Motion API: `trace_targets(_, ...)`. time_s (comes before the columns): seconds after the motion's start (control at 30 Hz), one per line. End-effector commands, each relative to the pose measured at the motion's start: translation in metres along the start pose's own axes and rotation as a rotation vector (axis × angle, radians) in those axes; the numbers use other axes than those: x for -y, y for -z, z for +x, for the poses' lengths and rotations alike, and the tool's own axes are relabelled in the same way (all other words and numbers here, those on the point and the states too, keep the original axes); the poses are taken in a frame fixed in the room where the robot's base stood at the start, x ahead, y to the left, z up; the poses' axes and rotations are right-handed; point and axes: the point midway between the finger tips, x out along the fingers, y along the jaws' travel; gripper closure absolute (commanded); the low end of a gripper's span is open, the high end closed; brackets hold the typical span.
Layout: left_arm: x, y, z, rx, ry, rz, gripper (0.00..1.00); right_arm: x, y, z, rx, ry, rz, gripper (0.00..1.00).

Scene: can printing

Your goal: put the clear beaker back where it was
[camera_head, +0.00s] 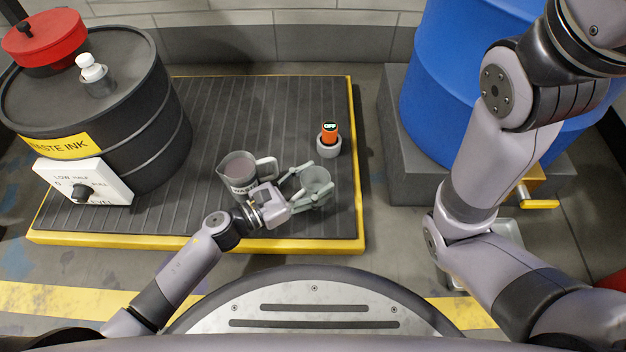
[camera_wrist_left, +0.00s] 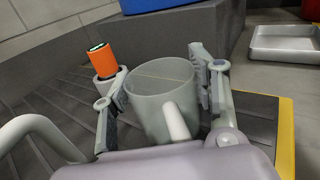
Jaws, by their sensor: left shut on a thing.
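The clear beaker (camera_head: 316,182) is a translucent cup with a handle, over the right front part of the black ribbed platform (camera_head: 230,110). My left gripper (camera_head: 308,186) is shut on it, with one finger on each side. In the left wrist view the beaker (camera_wrist_left: 163,92) stands between the fingers of my left gripper (camera_wrist_left: 160,95), its handle towards the camera. It looks close to upright and empty. I cannot tell whether its base touches the platform. My right arm shows at the right, but its gripper is out of view.
A grey jug (camera_head: 240,170) stands just left of the beaker. An orange device in a pale holder (camera_head: 329,144) stands behind it. A black waste ink drum (camera_head: 140,110) is at the left, a blue drum (camera_head: 460,80) at the right. A metal tray (camera_wrist_left: 284,44) lies beyond the yellow edge.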

Motion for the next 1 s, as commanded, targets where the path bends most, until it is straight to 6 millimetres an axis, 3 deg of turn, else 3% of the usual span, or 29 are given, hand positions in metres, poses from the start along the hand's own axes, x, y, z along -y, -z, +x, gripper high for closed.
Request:
trace_targets(0.03,0.0,0.003,0.0,0.0,-0.001,-0.001,0.77,0.0,0.001,-0.002,0.0,0.0,0.0,1.0)
trace_targets(0.07,0.0,0.003,0.0,-0.001,-0.001,-0.001,0.45,0.0,0.001,-0.002,0.0,0.0,0.0,1.0)
trace_targets(0.33,0.0,0.002,0.0,-0.001,0.0,0.0,0.27,0.0,0.0,-0.001,0.0,0.0,0.0,1.0)
trace_targets(0.73,0.0,-0.003,-0.002,-0.001,0.0,0.0,0.26,-0.001,-0.001,0.003,0.0,0.0,-0.001,1.0)
trace_targets(1.0,0.001,-0.004,-0.046,-0.003,-0.001,-0.004,0.26,-0.005,-0.008,0.022,0.0,0.0,-0.001,1.0)
